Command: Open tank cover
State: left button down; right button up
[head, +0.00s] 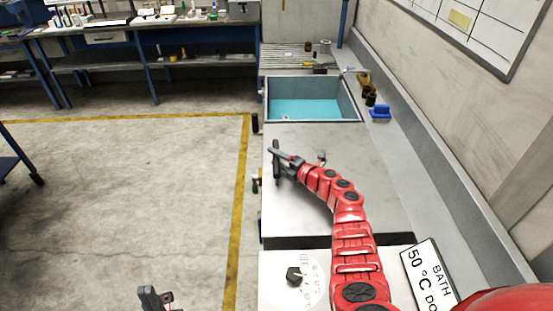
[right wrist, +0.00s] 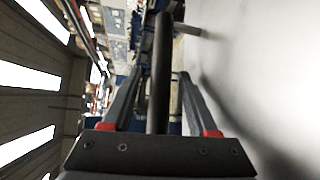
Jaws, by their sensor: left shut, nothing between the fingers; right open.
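The tank cover looks to be the flat grey metal panel (head: 375,190) beneath my red right arm in the head view. A dark bar handle (head: 276,172) stands at its left edge. My right gripper (head: 281,157) is open at this handle. In the right wrist view the dark bar (right wrist: 160,75) runs between the two open fingers (right wrist: 155,95); I cannot tell whether they touch it. My left gripper (head: 153,298) is shut and empty at the bottom of the head view, over the floor and away from the cover.
Behind the panel is an open basin (head: 310,100) with a teal inside. A dial (head: 294,277) and a "50 °C" bath sign (head: 428,275) are in front. A blue object (head: 380,112) sits on the right ledge by the wall. The floor (head: 120,190) left of the bench is clear.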

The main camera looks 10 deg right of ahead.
grip_shut()
dwell(1.4)
